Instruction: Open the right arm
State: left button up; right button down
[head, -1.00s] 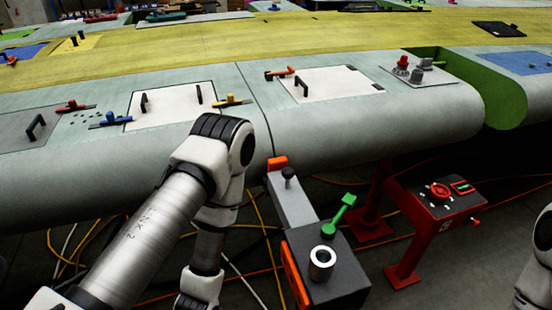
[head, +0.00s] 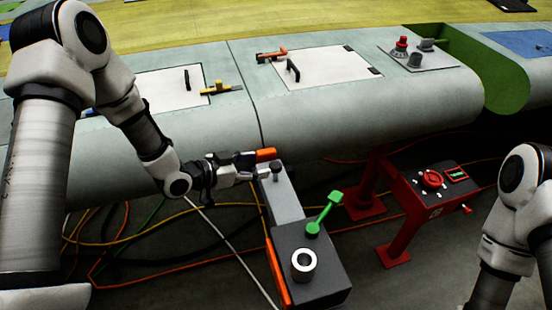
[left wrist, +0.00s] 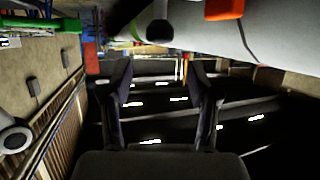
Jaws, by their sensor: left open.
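A clamp stand with a dark box top (head: 318,265) stands in front of the wing. A grey arm (head: 281,205) reaches from it to the wing's lower edge, with an orange tip (head: 266,155) and a dark knob (head: 276,171). A green lever (head: 325,213) sits on the box, tilted up to the right. My left gripper (head: 254,170) is beside the grey arm's far end, just left of the knob; contact is unclear. In the left wrist view its jaws (left wrist: 160,85) are open and empty; the orange tip (left wrist: 223,8) shows at the top. My right gripper is out of view.
The wing (head: 360,110) runs across the back with a white hatch (head: 330,69). A red control stand (head: 436,190) is to the right. Cables (head: 110,245) lie on the floor below. My right forearm shows at the right edge.

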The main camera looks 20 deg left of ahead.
aim_at(276, 164)
pick_arm(q)
jog(key=p+x, duration=0.2)
jog(key=x, duration=0.5)
jog(key=shift+w+d+f, duration=0.2)
jog(key=shift+f, duration=0.1)
jog(key=shift+s+a, duration=0.1)
grip_shut()
